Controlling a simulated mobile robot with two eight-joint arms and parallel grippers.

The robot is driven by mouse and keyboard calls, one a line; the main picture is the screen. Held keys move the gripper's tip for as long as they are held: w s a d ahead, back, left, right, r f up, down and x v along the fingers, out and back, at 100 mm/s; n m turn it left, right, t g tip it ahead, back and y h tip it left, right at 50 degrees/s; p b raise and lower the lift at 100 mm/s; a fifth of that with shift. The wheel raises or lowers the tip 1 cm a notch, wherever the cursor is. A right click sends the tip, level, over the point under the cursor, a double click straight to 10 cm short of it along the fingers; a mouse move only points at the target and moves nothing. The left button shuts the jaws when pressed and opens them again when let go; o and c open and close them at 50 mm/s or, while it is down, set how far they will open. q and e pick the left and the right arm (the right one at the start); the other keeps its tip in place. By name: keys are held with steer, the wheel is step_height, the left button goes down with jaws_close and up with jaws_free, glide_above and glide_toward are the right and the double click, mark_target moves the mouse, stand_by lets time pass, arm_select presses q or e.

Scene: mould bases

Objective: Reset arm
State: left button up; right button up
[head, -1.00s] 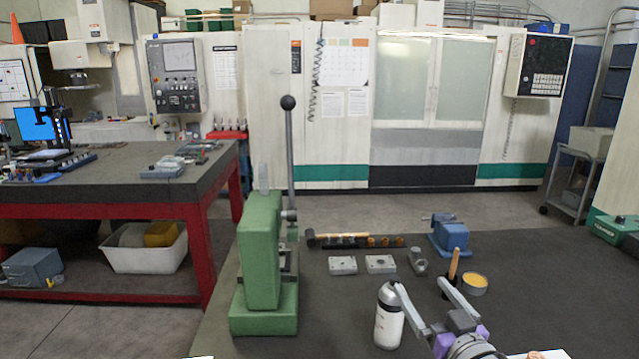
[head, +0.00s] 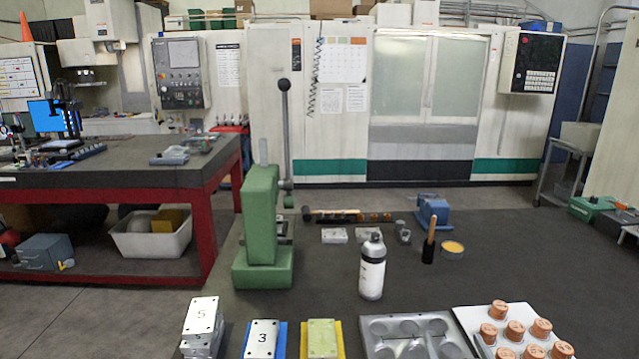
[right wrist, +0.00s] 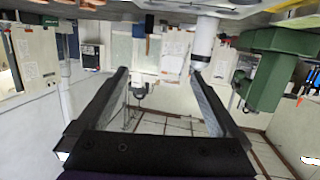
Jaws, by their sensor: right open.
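My right gripper (right wrist: 158,73) shows in the right wrist view, with its two long fingers spread wide and nothing between them. That view is upside down. The white bottle (right wrist: 203,42) shows there near the tip of the right-hand finger; I cannot tell the gap in depth. In the head view the bottle (head: 372,268) stands upright on the dark table, and no gripper shows. Mould blocks lie along the front edge: a stack marked 5 (head: 201,315), a block marked 3 (head: 263,338) on blue, and one on yellow (head: 322,338).
A green lever press (head: 262,230) stands left of the bottle. A grey tray with round recesses (head: 375,325) and a white tray (head: 467,318) with several copper-coloured cylinders sit at front right. A brush (head: 429,245) stands near a yellow-filled tin (head: 452,248). The table's right middle is clear.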

steer(key=s+a+f+n+g+y+b, duration=0.15)
steer(key=s+f+g, duration=0.25)
steer(key=s+f, duration=0.45)
steer(key=s+a+f+g+b, duration=0.25)
steer(key=s+f, duration=0.35)
steer(key=f, duration=0.5)
steer(key=s+a+f+g+y+b, duration=0.1)
steer(key=s+a+f+g+b, duration=0.15)
steer(key=s+f+g, duration=0.55)
steer(key=w+r+t+p, duration=0.3)
steer(key=r+t+p, duration=0.1)
steer(key=r+p, duration=1.1)
steer(key=shift+w+r+p, duration=0.15)
steer(key=shift+r+p, duration=0.15)
steer(key=shift+p, duration=0.1)
